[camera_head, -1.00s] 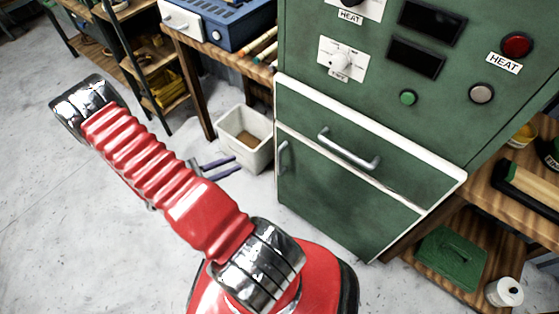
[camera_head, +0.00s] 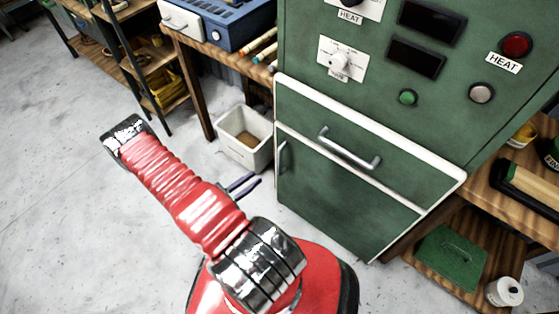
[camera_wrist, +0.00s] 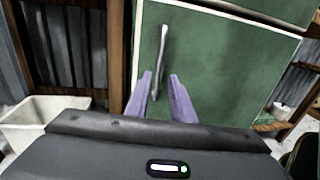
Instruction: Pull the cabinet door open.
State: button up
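The green cabinet door (camera_head: 325,205) is shut, low on the green cabinet, below a drawer with a horizontal handle (camera_head: 348,150). The door's vertical metal handle (camera_head: 283,157) is near its left edge. In the wrist view the door (camera_wrist: 220,75) fills the middle and its handle (camera_wrist: 160,58) stands upright, slightly tilted. My gripper (camera_head: 250,182) is just left of the door, its purple fingers pointing toward it. In the wrist view my gripper (camera_wrist: 161,78) is open, with the handle's lower part appearing between the fingertips. I cannot tell whether the fingers touch the handle.
A white bin (camera_head: 245,138) stands on the floor left of the cabinet; it also shows in the wrist view (camera_wrist: 38,115). A wooden workbench (camera_head: 190,75) is behind it. A wooden shelf (camera_head: 520,185) stands on the right. The floor at left is clear.

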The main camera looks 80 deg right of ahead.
aim_at(280, 161)
jog(key=shift+x, duration=6.95)
jog(key=shift+c, duration=0.6)
grip_shut()
